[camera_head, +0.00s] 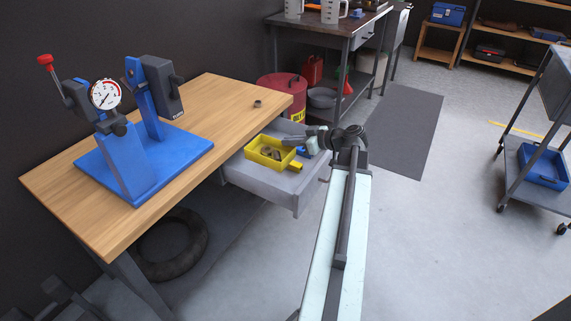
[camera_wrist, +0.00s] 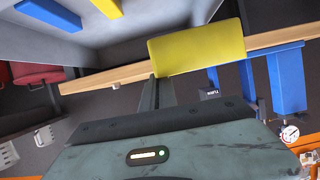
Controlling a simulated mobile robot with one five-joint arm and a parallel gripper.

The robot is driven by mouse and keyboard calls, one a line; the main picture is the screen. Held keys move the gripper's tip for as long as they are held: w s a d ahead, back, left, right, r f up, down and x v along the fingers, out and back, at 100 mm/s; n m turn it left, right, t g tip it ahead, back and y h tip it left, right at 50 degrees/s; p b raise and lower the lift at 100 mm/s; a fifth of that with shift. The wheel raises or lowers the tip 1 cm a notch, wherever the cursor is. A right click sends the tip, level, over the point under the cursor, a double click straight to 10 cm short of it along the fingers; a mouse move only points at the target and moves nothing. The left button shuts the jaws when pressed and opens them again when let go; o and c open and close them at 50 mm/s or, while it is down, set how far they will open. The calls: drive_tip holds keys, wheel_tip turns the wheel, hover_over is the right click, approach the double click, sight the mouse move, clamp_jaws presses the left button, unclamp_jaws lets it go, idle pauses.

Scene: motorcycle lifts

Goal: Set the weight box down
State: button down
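The weight box appears to be the yellow open-topped box (camera_head: 262,160) with small dark and brass-coloured pieces in it. It is upright, at the open grey drawer (camera_head: 296,198) of the wooden bench. I cannot tell whether its bottom touches the drawer floor. In the wrist view the yellow box (camera_wrist: 197,48) fills the space at the end of my dark finger; the other finger is hidden.
A yellow piece (camera_head: 295,166) and a blue piece (camera_head: 301,150) lie in the drawer right of the box. The wooden bench top (camera_head: 225,105) holds a blue stand (camera_head: 150,155) with a dial and a small dark ring (camera_head: 257,104).

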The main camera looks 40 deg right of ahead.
wheel_tip(320, 180, down, 8)
drive_tip(key=b, duration=0.6)
drive_tip(key=shift+f, duration=0.1)
drive_tip(key=c, duration=1.7)
unclamp_jaws()
